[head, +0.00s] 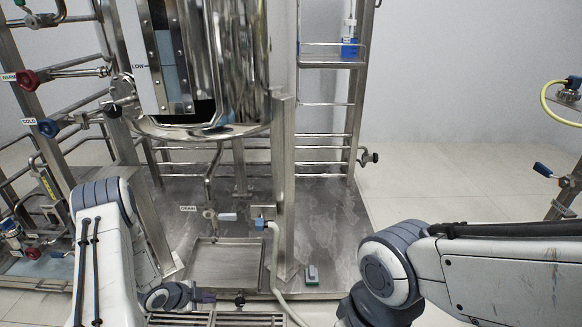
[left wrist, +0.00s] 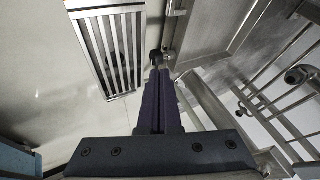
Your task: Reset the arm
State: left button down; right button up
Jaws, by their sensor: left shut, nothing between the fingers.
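My left arm (head: 105,250) comes in at the lower left of the head view. Its gripper (head: 207,297) is low, near the front edge of the steel skid base and beside the floor grate. In the left wrist view the left gripper (left wrist: 160,76) shows two dark purple fingers pressed together, with nothing between them. A small dark knob on the skid shows just past the fingertips; I cannot tell whether they touch it. My right arm (head: 480,265) comes in from the right of the head view. Its gripper is out of the frame.
A steel tank (head: 235,60) stands on the skid above a shallow drain tray (head: 225,265). A red valve handle (head: 27,80) and a blue one (head: 48,127) are at left. A floor grate (left wrist: 108,45) lies beside my left fingers. The floor at right is clear.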

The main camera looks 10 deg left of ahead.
pick_arm(q)
jog(key=w+d+r+n+y+p, duration=0.1)
jog(key=d+r, duration=0.2)
jog(key=r, duration=0.3)
jog(key=w+d+r+n+g+y+p, duration=0.1)
jog(key=w+d+r, duration=0.15)
jog(key=r, duration=0.35)
jog(key=w+d+r+y+p, duration=0.1)
jog(key=d+r, duration=0.3)
jog(key=r, duration=0.3)
jog(key=s+d+r+n+g+y+p, duration=0.1)
jog(key=s+d+r+n, duration=0.1)
jog(key=s+d+r, duration=0.4)
jog(key=s+d+r+n+g+p, duration=0.1)
jog(key=s+d+r, duration=0.35)
jog(key=s, duration=0.35)
jog(key=s+d+r+n+g+h+p, duration=0.1)
jog(key=s+d+r+g, duration=0.1)
jog(key=s+d+r, duration=0.35)
jog(key=s+d+r+n+g+p, duration=0.1)
jog(key=s+d+r+n, duration=0.1)
jog(key=s+r, duration=0.6)
notch_tip(320, 180, up, 36)
jog(key=s+p, duration=0.3)
jog(key=p, duration=3.5)
jog(key=shift+d, duration=0.2)
